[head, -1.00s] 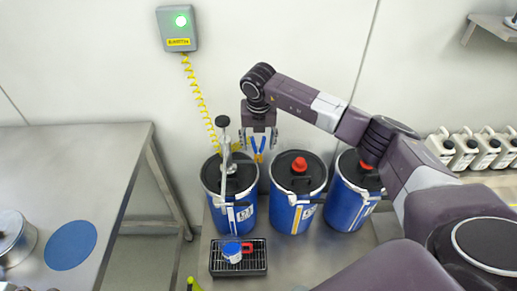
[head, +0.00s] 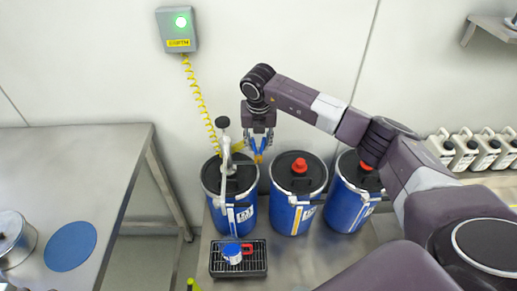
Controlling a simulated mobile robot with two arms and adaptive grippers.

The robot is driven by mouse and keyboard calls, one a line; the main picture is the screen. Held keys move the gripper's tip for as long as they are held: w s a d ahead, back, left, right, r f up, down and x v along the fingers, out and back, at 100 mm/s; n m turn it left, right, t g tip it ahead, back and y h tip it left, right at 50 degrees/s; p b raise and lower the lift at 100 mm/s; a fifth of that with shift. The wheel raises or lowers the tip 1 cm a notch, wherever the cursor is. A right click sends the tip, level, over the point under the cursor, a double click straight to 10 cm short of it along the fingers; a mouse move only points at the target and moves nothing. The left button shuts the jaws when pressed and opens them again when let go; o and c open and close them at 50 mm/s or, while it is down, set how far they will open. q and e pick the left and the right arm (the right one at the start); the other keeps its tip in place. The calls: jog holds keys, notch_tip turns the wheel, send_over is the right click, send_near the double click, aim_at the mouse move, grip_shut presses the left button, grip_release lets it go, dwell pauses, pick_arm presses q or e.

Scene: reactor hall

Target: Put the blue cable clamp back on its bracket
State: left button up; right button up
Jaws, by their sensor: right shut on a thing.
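My right gripper (head: 258,143) hangs pointing down, just right of the grey pump on the left drum. It is shut on the blue cable clamp (head: 258,146), whose two blue handles form a narrow V above a yellowish lower part. I cannot make out the bracket. My left gripper is not in view.
The middle drum (head: 290,216) and right drum (head: 346,205) have red caps. A black grate tray (head: 238,271) with a small blue-and-white can stands in front. A steel table (head: 60,170) is at left.

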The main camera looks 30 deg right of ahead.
jog(key=shift+r, duration=0.1)
jog(key=shift+r+p, duration=1.35)
jog(key=shift+r, duration=0.85)
